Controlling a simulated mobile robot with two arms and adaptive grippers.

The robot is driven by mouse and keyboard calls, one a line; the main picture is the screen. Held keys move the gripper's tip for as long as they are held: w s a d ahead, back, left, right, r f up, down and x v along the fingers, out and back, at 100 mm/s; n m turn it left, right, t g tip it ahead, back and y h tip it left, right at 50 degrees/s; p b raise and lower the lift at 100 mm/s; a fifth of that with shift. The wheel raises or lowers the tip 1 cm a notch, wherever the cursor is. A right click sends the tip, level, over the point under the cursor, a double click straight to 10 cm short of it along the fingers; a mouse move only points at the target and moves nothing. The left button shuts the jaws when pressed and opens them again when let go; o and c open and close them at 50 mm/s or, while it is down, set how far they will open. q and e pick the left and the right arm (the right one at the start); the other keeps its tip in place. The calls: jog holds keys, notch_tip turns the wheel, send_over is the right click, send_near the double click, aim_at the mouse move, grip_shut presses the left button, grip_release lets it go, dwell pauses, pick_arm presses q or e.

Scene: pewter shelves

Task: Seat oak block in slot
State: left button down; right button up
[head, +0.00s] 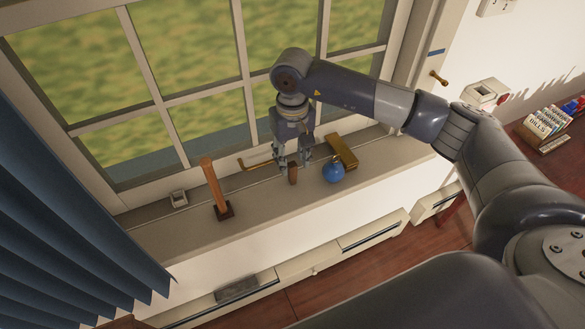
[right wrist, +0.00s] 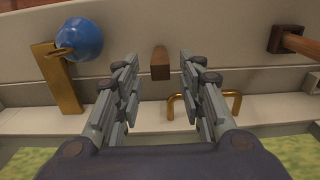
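A small brown wooden block (head: 292,176), which I take for the oak block, stands on the window sill. My right gripper (head: 293,167) is above it, pointing down, with a finger on either side. In the right wrist view the block (right wrist: 160,64) shows between the open fingers (right wrist: 158,60), with a gap on both sides. I cannot tell how far below the fingertips it is. A small pale square fitting (head: 178,198) with a dark opening sits on the sill at left; I cannot tell whether it is the slot. My left gripper is not in view.
A blue ball-shaped object (head: 333,171) and a gold bar (head: 342,150) are close right of the block. A gold window handle (head: 256,165) is behind the gripper. A wooden post (head: 212,182) on a dark base rises at left. A blue curtain (head: 60,220) hangs far left.

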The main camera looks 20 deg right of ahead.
aim_at(292, 164)
notch_tip(292, 164, up, 6)
jog(key=shift+r+b, duration=0.25)
jog(key=shift+b, duration=0.5)
jog(key=shift+o, duration=0.5)
jog(key=shift+r, duration=0.6)
jog(key=m, duration=1.1)
jog(key=m+p, duration=0.1)
jog(key=m, duration=0.5)
jog(key=shift+s+f, duration=0.2)
jog(key=shift+s, duration=0.1)
jog(key=shift+m, duration=0.4)
notch_tip(292, 164, down, 5)
jog(key=shift+f+p, duration=0.2)
jog(key=shift+p, duration=0.4)
jog(key=f, duration=0.1)
jog(key=f+p, duration=0.1)
jog(key=f, duration=0.1)
jog(key=f+p, duration=0.1)
jog(key=f, duration=0.1)
jog(key=shift+w, duration=0.3)
jog(key=shift+f, duration=0.25)
grip_shut()
